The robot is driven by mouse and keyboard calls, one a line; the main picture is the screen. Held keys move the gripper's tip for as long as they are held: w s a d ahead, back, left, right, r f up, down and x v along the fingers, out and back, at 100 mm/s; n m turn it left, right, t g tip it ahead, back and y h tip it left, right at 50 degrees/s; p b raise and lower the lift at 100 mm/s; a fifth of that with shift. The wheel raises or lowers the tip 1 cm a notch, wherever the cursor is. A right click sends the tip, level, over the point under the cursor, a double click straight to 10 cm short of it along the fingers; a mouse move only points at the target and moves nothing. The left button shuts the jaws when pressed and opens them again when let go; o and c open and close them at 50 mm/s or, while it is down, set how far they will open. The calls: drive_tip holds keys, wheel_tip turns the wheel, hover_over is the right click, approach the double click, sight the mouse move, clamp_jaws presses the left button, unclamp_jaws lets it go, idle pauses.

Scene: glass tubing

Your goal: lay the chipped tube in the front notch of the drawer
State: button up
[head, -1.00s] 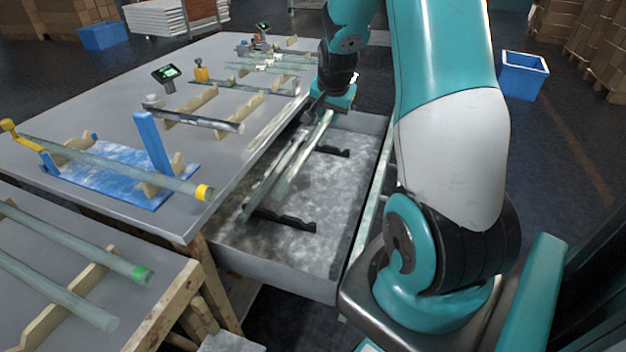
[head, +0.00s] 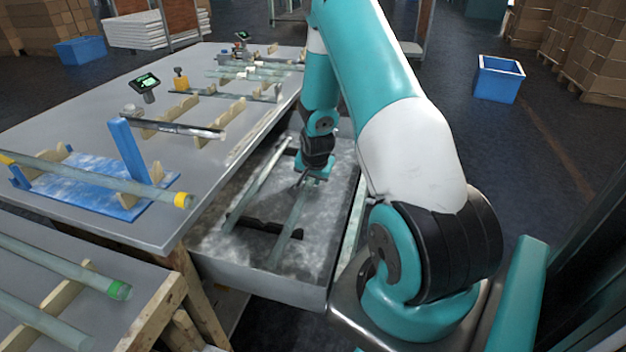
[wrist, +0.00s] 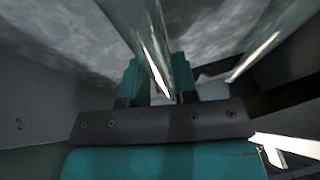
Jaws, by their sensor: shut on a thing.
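My gripper (head: 308,178) is inside the open drawer (head: 262,284), shut on a clear glass tube (head: 288,236). No chip shows on it at this size. The tube slants toward the drawer's near end, over the near black notched holder (head: 262,226). I cannot tell whether it rests in a notch or hangs just above. A second glass tube (head: 254,188) lies to its left, roughly parallel and apart. The wrist view shows the held tube (wrist: 147,35) running away from my gripper (wrist: 162,92), with the other tube (wrist: 262,42) to its right.
The grey table (head: 85,212) overhangs the drawer's left side. On it a blue stand (head: 75,180) bears a yellow-banded tube, with several tubes on wooden supports behind. A lower bench (head: 140,298) with a green-banded tube stands at front left. A blue bin (head: 499,82) stands far right.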

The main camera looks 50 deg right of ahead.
drive_tip(key=shift+f, duration=0.5)
drive_tip(key=shift+f, duration=0.2)
drive_tip(key=o, duration=0.9)
drive_tip(key=shift+o, duration=0.2)
